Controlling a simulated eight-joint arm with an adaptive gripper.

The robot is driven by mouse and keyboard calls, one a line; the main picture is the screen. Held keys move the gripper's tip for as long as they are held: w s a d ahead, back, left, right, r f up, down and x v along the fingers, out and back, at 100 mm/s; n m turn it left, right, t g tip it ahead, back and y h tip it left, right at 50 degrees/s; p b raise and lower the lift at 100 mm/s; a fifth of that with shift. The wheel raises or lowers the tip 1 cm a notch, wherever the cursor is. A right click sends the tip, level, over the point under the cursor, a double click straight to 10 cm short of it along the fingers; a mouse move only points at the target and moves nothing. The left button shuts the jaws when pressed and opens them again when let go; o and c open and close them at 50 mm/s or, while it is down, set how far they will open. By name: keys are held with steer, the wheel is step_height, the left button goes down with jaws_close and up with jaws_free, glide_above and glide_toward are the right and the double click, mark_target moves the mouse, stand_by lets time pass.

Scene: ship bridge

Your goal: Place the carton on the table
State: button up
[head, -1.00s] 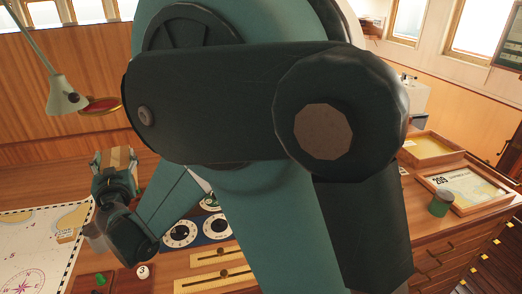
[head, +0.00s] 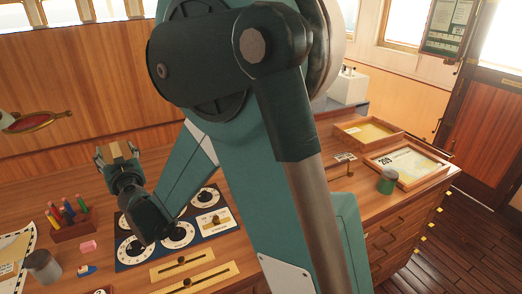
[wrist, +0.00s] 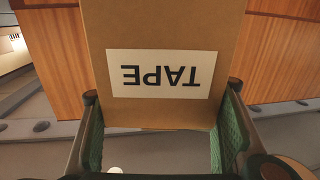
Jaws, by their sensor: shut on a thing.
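The carton is a brown cardboard box marked TAPE. In the wrist view the carton (wrist: 160,115) is between the two green-padded fingers of my gripper (wrist: 160,145), its label upside down. In the head view my gripper (head: 120,158) is shut on the carton (head: 122,150), raised above the back left of the wooden table (head: 30,205). Only a small tan part of the carton shows there between the fingers. My arm hides much of the middle of the table.
A pencil block (head: 72,228), a pink eraser (head: 88,246) and a grey cup (head: 43,266) stand at the left. A dial panel (head: 130,258) and brass rulers (head: 200,278) lie in front. Trays (head: 368,133) and a green mug (head: 387,182) are at the right.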

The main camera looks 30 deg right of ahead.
steer(key=w+d+f+h+b, duration=0.1)
steer(key=d, duration=3.5)
steer(key=s+d+f+m+b, duration=0.1)
steer(key=s+d, duration=0.4)
steer(key=d, duration=0.7)
steer(key=s+d, duration=0.6)
steer(key=d, duration=0.5)
steer(key=s+d+h+b, duration=0.1)
steer(key=s+d, duration=0.9)
steer(key=s, duration=0.4)
steer(key=s+d+f+b, duration=0.1)
steer(key=s+d, duration=0.9)
steer(key=s, duration=0.4)
steer(key=shift+s+d+f+m+h, duration=0.15)
steer(key=shift+d+f+m+h, duration=0.1)
steer(key=shift+d+m+h, duration=0.15)
steer(key=shift+f+b, duration=0.8)
steer(key=shift+f, duration=2.15)
